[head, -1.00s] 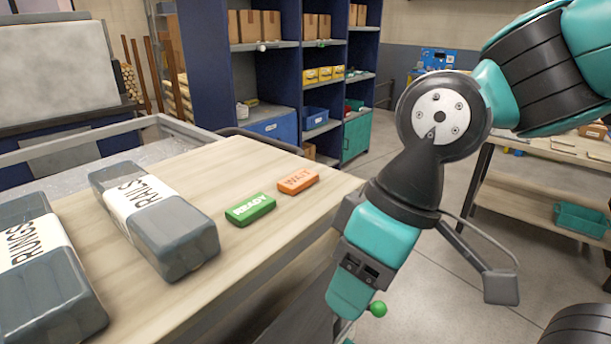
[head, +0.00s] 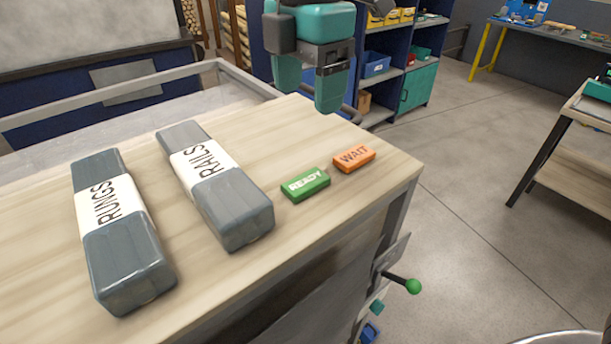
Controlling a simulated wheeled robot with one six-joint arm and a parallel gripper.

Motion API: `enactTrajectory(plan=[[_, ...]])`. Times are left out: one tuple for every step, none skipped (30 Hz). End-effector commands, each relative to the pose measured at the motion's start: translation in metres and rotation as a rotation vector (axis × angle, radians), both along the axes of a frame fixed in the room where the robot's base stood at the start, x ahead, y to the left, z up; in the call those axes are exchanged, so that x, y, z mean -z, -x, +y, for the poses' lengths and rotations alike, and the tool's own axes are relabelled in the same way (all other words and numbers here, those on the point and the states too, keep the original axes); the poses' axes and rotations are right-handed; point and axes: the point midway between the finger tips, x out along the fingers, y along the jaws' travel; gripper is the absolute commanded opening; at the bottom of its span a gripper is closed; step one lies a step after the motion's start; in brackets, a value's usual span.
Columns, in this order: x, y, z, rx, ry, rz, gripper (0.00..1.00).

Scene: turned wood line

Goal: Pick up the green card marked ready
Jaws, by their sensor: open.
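The green card marked READY (head: 306,184) lies flat on the wooden bench top (head: 330,222), near its right end. The orange card marked WAIT (head: 353,158) lies just beyond it to the right, apart from it. My gripper (head: 308,92) is in the upper middle of the head view, above the far part of the bench and farther back than the green card. Its two teal fingers point down and stand apart, with nothing between them.
Two grey bundles, labelled RAILS (head: 218,187) and RUNGS (head: 118,232), lie left of the cards. A grey metal rail (head: 120,100) runs behind the bench. A lever with a green knob (head: 413,286) sticks out at the right. Bare floor lies to the right.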

Motion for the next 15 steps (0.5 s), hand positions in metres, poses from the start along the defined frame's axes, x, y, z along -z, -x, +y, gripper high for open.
enactTrajectory(plan=[[0.011,0.001,-0.001,0.000,0.004,0.006,0.72],[0.018,0.001,-0.001,0.001,0.004,0.006,0.72],[0.027,0.001,-0.001,0.001,0.004,0.006,0.72],[0.034,0.001,0.000,0.001,0.004,0.006,0.72],[0.041,0.001,0.000,0.001,0.003,0.005,0.72],[0.050,0.001,-0.001,0.001,0.003,0.005,0.72],[0.057,0.001,0.000,0.001,0.003,0.004,0.72],[0.063,0.001,0.000,0.001,0.003,0.005,0.72],[0.070,0.001,0.000,0.002,0.003,0.004,0.72],[0.076,0.001,-0.001,0.002,0.003,0.004,0.72],[0.080,0.000,0.000,0.002,0.002,0.002,0.72],[0.085,0.000,0.000,0.002,0.001,0.002,0.72],[0.089,0.000,0.000,0.002,0.001,0.001,0.72],[0.091,0.000,0.000,0.002,0.001,0.002,0.72],[0.094,0.000,0.000,0.002,0.000,0.001,0.72]])
